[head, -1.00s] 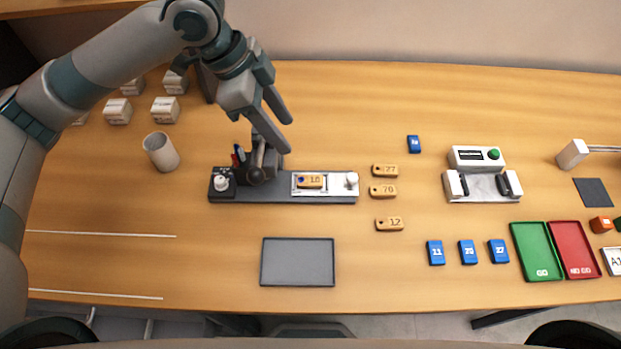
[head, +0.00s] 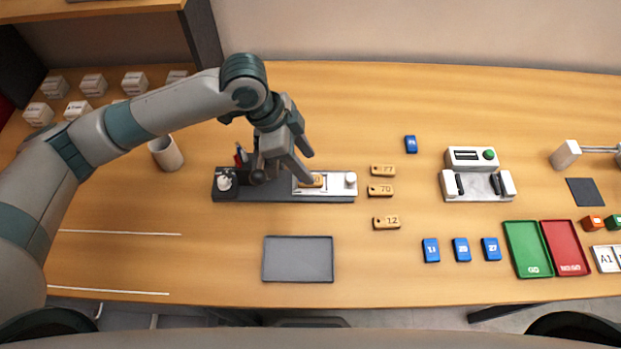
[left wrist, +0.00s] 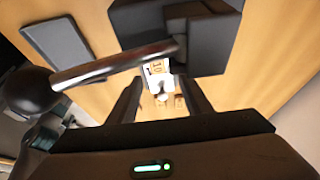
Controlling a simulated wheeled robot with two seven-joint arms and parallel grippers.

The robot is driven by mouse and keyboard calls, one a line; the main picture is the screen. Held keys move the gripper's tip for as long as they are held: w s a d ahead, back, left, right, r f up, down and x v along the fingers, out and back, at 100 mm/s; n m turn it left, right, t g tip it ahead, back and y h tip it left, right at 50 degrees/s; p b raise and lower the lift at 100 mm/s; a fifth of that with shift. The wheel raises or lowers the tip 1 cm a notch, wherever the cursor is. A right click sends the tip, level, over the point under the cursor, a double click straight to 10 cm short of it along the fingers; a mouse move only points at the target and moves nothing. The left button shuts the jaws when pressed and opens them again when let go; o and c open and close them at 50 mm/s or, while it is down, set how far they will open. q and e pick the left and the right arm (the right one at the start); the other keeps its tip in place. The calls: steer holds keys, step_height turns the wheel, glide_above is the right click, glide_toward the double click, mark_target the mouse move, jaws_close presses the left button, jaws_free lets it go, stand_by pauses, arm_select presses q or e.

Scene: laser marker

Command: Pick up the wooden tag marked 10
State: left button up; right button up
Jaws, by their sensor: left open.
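The wooden tag marked 10 (head: 314,181) lies on the white plate (head: 340,190) of the dark marker base (head: 270,196); my left gripper partly covers it in the head view. The tag also shows in the left wrist view (left wrist: 157,68), on the white plate beyond my fingers. My left gripper (head: 305,168) is open and empty, above and just left of the tag, apart from it as far as I can tell. Its two fingers also show in the left wrist view (left wrist: 160,100). My right gripper is not in view.
Wooden tags 77 (head: 383,171), 70 (head: 380,190) and 12 (head: 386,222) lie to the right. An empty grey tray (head: 298,259) is in front. The marker's dark column stands close left of my gripper. A cup (head: 166,153) stands further left.

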arm_select(q)
steer(key=shift+s+d+f+p, duration=0.15)
steer(key=shift+f+p, duration=0.45)
steer(key=shift+f, duration=0.05)
steer(key=p+x, duration=0.1)
steer(key=x, duration=0.2)
steer(key=shift+s, duration=0.1)
steer(key=shift+f, duration=0.45)
jaws_close()
